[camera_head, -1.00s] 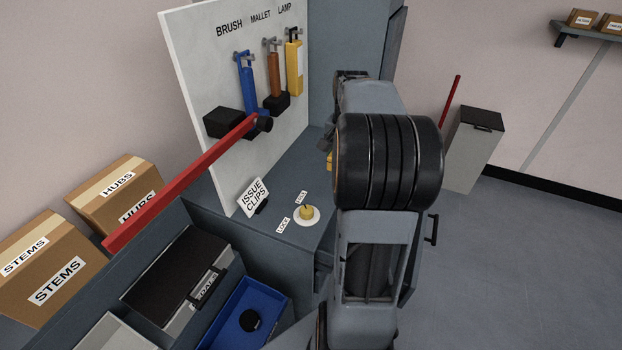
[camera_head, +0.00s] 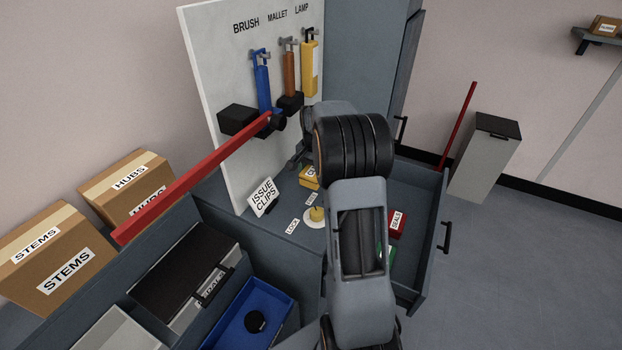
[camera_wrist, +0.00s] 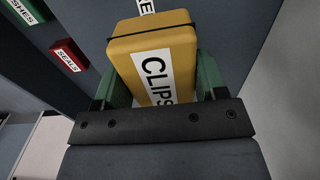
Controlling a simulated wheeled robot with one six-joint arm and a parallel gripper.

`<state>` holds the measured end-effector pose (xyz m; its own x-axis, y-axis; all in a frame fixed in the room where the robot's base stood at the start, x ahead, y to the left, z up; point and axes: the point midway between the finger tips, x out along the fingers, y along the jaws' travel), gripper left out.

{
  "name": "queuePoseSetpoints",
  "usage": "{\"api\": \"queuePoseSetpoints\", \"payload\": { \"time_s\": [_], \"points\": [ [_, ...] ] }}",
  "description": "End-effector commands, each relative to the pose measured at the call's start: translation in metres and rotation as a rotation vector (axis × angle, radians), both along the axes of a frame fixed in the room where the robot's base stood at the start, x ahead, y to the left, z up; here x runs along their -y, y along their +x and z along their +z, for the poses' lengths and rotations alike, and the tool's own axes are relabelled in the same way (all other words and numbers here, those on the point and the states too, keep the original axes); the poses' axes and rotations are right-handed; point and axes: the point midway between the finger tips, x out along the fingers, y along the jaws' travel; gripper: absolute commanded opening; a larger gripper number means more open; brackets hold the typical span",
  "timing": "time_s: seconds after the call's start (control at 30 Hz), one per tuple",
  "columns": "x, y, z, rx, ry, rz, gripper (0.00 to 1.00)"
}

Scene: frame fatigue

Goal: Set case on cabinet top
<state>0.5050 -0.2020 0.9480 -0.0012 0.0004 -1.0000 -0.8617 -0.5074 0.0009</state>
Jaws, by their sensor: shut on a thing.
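The yellow case (camera_wrist: 150,55) labelled CLIPS is between the green fingers of my gripper (camera_wrist: 163,80) in the wrist view. My gripper is shut on it. In the head view the yellow case (camera_head: 308,178) shows left of my arm, over or near the back of the grey cabinet top (camera_head: 283,228), behind the round yellow knob. Its fingers are mostly hidden there by my wrist. I cannot tell whether the case touches the top.
A yellow knob (camera_head: 317,214) and the ISSUE CLIPS sign (camera_head: 262,196) stand on the top. The open drawer (camera_head: 425,190) holds a red SEALS case (camera_head: 396,222) and a green one. A red bar (camera_head: 190,185) crosses on the left. A tool board (camera_head: 225,80) stands behind.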

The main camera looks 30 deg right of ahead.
Motion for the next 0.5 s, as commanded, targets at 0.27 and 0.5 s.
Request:
{"api": "queuePoseSetpoints", "payload": {
  "time_s": [0.27, 0.5],
  "points": [
    [-0.003, 0.008, -0.01, 0.001, 0.0, 0.0, 0.38],
    [-0.005, 0.011, -0.039, -0.001, 0.0, -0.001, 0.38]
  ]
}}
